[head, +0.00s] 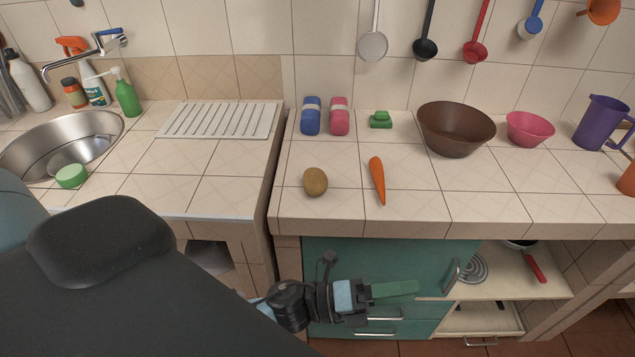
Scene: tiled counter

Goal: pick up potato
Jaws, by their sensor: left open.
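The potato (315,182) is brown and oval. It lies on the tiled counter in the head view, near the front left of the right-hand counter section. My left gripper (395,290) is below the counter's front edge, in front of the teal cabinet. It is empty and apart from the potato, lower and to its right. Its green fingers are seen nearly side-on, and it is open. My right gripper is not in view.
A carrot (377,181) lies just right of the potato. A brown bowl (455,130) stands to the right. The counter's front edge (400,230) lies between my gripper and the potato.

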